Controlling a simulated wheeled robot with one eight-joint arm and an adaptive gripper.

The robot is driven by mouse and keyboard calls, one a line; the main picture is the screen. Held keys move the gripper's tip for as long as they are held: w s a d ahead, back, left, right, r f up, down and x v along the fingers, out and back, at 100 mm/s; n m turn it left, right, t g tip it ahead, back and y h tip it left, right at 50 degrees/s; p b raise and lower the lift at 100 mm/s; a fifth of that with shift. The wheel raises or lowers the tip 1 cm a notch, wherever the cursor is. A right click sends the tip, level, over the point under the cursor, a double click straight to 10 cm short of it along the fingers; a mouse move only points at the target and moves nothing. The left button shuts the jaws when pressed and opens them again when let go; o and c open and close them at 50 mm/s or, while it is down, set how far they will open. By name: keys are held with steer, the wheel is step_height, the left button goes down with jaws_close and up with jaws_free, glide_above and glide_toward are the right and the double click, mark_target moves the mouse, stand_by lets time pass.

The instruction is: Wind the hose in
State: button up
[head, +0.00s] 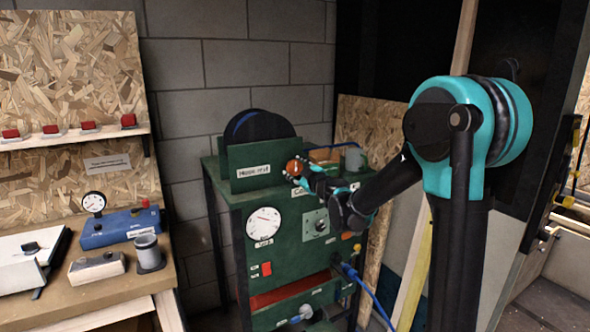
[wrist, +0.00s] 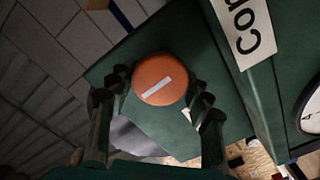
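The hose reel, a dark drum (head: 259,126) with a blue rim, stands behind a green panel with a white label (head: 253,172) on top of the green cabinet. A round orange knob (head: 295,167) shows at the cabinet's top front; in the wrist view it is an orange disc (wrist: 160,79) with a white stripe. My gripper (head: 303,172) is at the knob. In the wrist view its fingers (wrist: 160,90) stand apart on either side of the disc, with small gaps; contact is unclear. A blue hose (head: 367,290) runs from the cabinet's lower right front down out of view.
The cabinet front has a gauge (head: 263,224), a dial (head: 318,225) and a red switch (head: 266,268). A grey cup (head: 354,158) stands on its top right. A workbench with a blue gauge box (head: 115,229) is at left. A block wall closes the back.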

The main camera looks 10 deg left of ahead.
steer(key=c, duration=0.5)
steer(key=shift+c, duration=0.2)
steer(key=shift+m, duration=0.5)
